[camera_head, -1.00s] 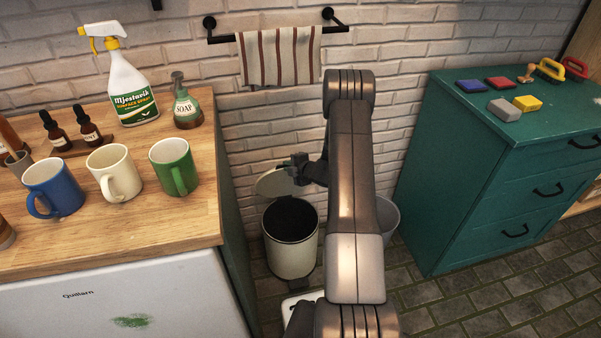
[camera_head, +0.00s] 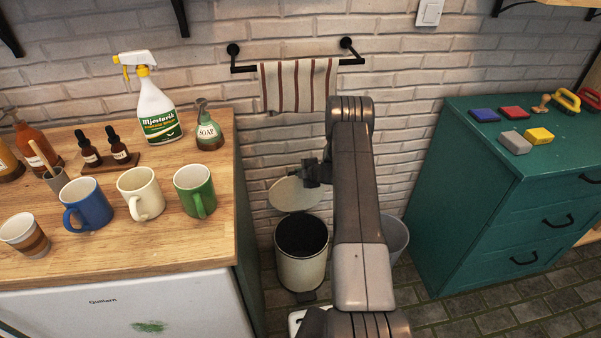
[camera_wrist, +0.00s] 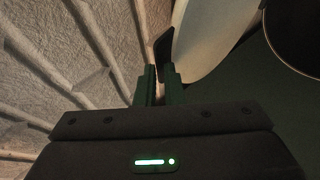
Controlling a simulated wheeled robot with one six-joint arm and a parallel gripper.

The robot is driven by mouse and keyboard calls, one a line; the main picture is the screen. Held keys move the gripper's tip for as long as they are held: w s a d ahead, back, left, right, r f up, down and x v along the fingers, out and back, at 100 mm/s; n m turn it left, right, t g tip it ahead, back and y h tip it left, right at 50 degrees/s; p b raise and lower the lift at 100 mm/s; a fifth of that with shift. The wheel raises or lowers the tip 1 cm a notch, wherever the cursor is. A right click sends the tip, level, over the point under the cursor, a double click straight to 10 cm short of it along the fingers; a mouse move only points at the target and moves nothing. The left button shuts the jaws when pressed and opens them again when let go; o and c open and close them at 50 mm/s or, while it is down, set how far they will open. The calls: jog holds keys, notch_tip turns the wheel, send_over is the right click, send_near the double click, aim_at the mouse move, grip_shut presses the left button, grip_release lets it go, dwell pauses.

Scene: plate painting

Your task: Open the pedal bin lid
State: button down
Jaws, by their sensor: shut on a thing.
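The cream pedal bin (camera_head: 302,268) stands on the floor between the counter and the teal drawers. Its round lid (camera_head: 294,194) is raised steeply at the back, and the dark inside shows. My gripper (camera_head: 310,172) is at the lid's upper right edge. In the wrist view the fingers of my gripper (camera_wrist: 158,80) are close together on a dark tab at the edge of the pale lid (camera_wrist: 208,35). The dark bin opening (camera_wrist: 300,30) shows at the upper right there. The exact contact with the lid is hard to see.
A wooden counter (camera_head: 130,240) with mugs and bottles stands left of the bin. A grey bucket (camera_head: 395,238) stands partly behind my arm. A teal drawer unit (camera_head: 480,190) is at the right. The brick wall is close behind the lid.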

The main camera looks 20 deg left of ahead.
jog(key=shift+s+f, duration=0.1)
jog(key=shift+f, duration=0.05)
jog(key=c, duration=1.6)
grip_release()
jog(key=shift+f, duration=0.1)
jog(key=shift+d+r, duration=0.1)
jog(key=shift+r, duration=0.1)
jog(key=b+v, duration=0.1)
jog(key=v, duration=1.2)
jog(key=shift+s+d+r, duration=0.1)
jog(key=shift+d, duration=0.15)
jog(key=shift+a, duration=0.1)
jog(key=x, duration=1.3)
jog(key=shift+a+f+p, duration=0.2)
jog(key=shift+a+p, duration=0.05)
jog(key=shift+p, duration=0.15)
